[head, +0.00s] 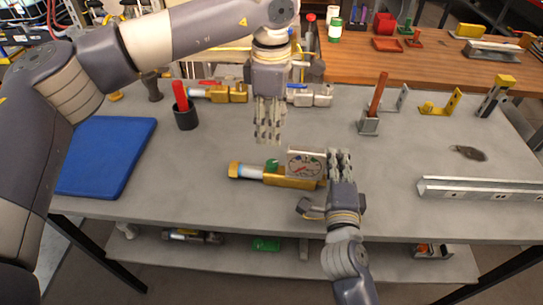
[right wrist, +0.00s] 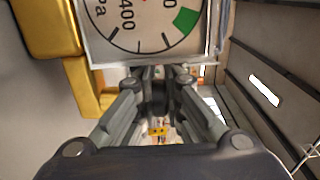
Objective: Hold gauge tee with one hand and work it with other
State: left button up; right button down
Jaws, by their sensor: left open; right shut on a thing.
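The gauge tee is a brass body (head: 290,181) with a square white dial gauge (head: 305,163) on top, a hex end at the left and a green knob (head: 272,164). In the right wrist view the gauge face (right wrist: 140,28) fills the top, with brass at its left. My right gripper (head: 341,158) is shut at the gauge's right side; its fingertips (right wrist: 168,76) meet the gauge edge. My left gripper (head: 269,138) is open and empty, pointing down behind and above the green knob. Whether the tee rests on the grey table (head: 220,190) is unclear.
Behind are a black cup with a red stick (head: 186,117) and brass valve fittings (head: 225,95). A blue mat (head: 105,155) lies left. The table in front of the tee is clear.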

aim_at(271, 163)
pick_arm(q)
notch_tip(271, 163, down, 11)
jog(key=shift+f, duration=0.1)
dwell(0.3)
grip_shut()
